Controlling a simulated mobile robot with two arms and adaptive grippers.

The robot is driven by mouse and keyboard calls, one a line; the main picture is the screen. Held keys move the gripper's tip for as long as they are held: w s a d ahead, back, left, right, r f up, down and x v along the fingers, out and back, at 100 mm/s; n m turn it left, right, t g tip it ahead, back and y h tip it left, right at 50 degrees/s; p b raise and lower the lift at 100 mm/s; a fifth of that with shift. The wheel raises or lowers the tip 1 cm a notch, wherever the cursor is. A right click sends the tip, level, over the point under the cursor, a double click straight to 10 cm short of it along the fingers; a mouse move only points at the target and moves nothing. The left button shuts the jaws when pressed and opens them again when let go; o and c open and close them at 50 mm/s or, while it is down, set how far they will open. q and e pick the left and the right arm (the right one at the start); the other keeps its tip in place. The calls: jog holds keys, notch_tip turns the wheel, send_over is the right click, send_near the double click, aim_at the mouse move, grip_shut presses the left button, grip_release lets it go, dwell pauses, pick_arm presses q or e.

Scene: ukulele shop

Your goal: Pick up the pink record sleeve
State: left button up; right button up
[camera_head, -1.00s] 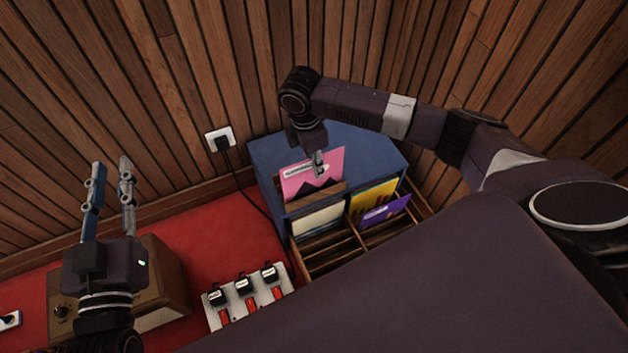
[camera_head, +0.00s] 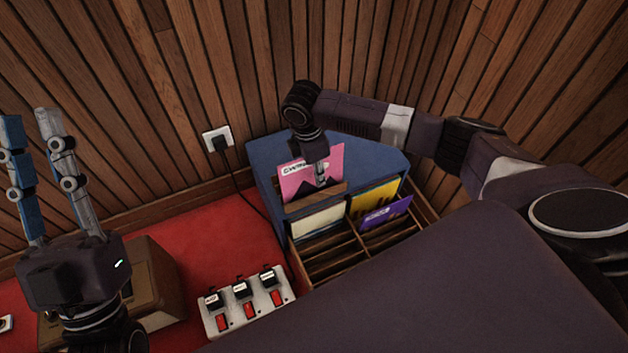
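The pink record sleeve (camera_head: 297,183) stands upright in the top slot of the blue record rack (camera_head: 262,160), behind a wooden strip. It has a white label and a dark pattern near its lower edge. My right gripper (camera_head: 322,180) points down at the sleeve's right half, with a finger in front of its face. Whether the other finger is behind the sleeve is hidden, and I cannot tell if it grips. My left gripper (camera_head: 28,116) is open and empty at the far left, fingers pointing up.
A cream sleeve (camera_head: 318,221), a yellow sleeve (camera_head: 374,196) and a purple sleeve (camera_head: 388,212) stand in the lower wooden compartments. A white switch strip (camera_head: 244,300) and a brown wooden box (camera_head: 155,290) are on the red surface. A wall socket (camera_head: 217,139) has a cable.

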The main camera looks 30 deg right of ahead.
grip_shut()
jog(key=shift+r, duration=0.15)
dwell(0.4)
